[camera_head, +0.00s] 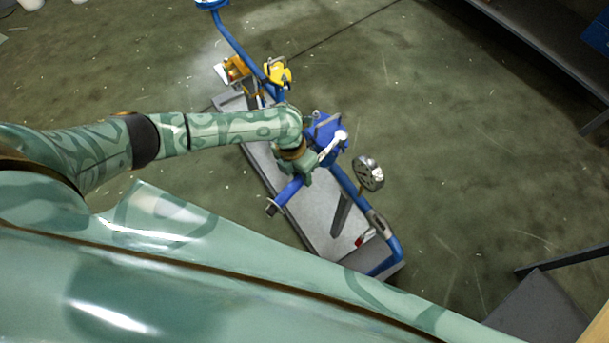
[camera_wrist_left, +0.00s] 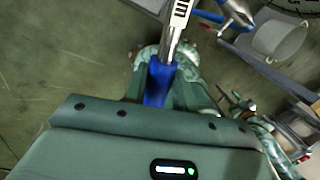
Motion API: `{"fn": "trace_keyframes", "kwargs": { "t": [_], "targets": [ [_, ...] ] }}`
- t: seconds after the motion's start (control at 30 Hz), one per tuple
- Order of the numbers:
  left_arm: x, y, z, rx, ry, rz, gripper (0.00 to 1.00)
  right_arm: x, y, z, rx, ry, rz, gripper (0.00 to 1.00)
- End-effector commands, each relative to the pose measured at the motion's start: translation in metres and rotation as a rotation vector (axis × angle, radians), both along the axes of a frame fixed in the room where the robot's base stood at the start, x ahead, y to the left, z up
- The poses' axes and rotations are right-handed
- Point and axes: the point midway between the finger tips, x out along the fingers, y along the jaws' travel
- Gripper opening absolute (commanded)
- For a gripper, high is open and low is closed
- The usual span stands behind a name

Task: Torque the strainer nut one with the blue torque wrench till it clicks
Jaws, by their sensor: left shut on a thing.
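My left gripper (camera_head: 304,175) is shut on the blue torque wrench, above the grey skid. The wrench's blue handle (camera_head: 286,194) sticks out toward the lower left, and its silver shaft (camera_head: 328,152) points to the upper right. In the left wrist view the blue handle (camera_wrist_left: 158,83) sits between the fingers, and the silver shaft with a dark scale runs up out of frame. The blue strainer (camera_head: 325,128) is on the blue pipe beside the wrench's head. The head overlaps the strainer in the picture; I cannot tell whether it seats on strainer nut one. My right gripper is out of view.
A round gauge (camera_head: 368,173) stands right of the strainer. A yellow valve part (camera_head: 278,71) and an orange one (camera_head: 236,68) sit at the far end. A small red-ended item (camera_head: 362,238) lies near the skid's near end.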

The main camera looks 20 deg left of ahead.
Motion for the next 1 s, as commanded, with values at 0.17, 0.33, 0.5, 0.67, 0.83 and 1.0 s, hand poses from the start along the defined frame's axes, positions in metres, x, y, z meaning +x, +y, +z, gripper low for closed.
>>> {"fn": "trace_keyframes", "kwargs": {
  "t": [0.17, 0.33, 0.5, 0.67, 0.83, 1.0],
  "targets": [
    [0.001, -0.001, 0.001, -0.002, -0.002, -0.002, 0.0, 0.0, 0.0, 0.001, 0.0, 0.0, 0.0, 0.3],
    [0.004, 0.007, -0.001, 0.0, -0.002, -0.043, 0.0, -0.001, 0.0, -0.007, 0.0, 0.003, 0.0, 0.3],
    [0.009, 0.019, -0.002, -0.001, -0.002, -0.127, 0.0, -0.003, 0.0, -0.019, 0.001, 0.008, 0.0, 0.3],
    [0.012, 0.026, 0.0, -0.002, -0.001, -0.177, 0.0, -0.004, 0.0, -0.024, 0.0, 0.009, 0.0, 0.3],
    [0.012, 0.028, 0.001, -0.001, -0.001, -0.187, 0.0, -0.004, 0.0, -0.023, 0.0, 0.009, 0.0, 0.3],
    [0.012, 0.026, 0.002, -0.001, -0.001, -0.182, 0.0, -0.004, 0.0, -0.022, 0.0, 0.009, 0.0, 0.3]
  ]
}}
